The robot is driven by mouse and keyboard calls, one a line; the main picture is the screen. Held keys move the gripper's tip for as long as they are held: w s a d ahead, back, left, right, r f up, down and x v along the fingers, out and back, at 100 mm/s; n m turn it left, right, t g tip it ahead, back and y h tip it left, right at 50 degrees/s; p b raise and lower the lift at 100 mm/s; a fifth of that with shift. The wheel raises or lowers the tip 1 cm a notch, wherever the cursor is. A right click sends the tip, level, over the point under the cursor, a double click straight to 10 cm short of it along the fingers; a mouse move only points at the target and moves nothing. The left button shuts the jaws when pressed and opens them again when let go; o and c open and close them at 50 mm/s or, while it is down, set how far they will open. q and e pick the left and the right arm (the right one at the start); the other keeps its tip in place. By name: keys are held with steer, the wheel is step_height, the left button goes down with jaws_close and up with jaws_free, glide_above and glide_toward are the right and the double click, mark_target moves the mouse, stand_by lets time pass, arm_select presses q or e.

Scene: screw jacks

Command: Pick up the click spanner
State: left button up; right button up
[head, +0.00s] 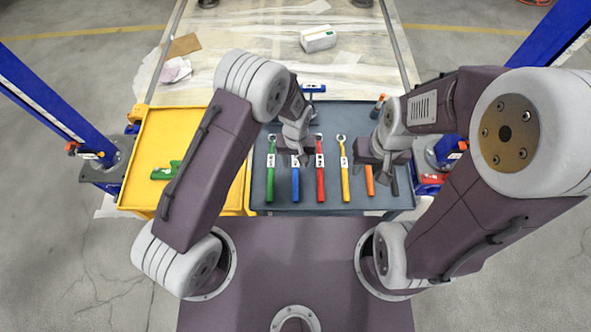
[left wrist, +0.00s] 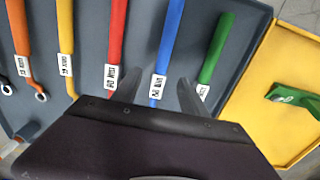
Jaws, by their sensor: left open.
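Several colored spanners lie side by side on the grey tray (head: 330,206): green (head: 270,182), blue (head: 295,184), red (head: 320,184), yellow (head: 344,176) and orange (head: 369,184). Each bears a white label, too blurred to read surely, so I cannot tell which is the click spanner. My left gripper (head: 297,158) is open above the blue spanner and hides its upper part. In the left wrist view the blue handle (left wrist: 167,45) runs between the spread fingers (left wrist: 158,92), with nothing gripped. My right gripper (head: 389,176) hangs near the orange spanner and partly covers it; its opening is unclear.
A yellow tray (head: 150,138) with a green object (head: 165,172) adjoins the grey tray on the left. Blue posts (head: 60,112) stand at both sides. A small white box (head: 318,38) lies on the pale surface beyond.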

mark_target(295, 169)
arm_select(q)
steer(key=f, duration=0.4)
steer(key=shift+s+f+p, duration=0.15)
steer(key=shift+s+p, duration=0.1)
steer(key=shift+p, duration=0.05)
steer(key=shift+w+f, duration=0.1)
steer(key=shift+f, duration=0.3)
jaws_close()
steer(key=shift+r, duration=0.1)
stand_by(0.6)
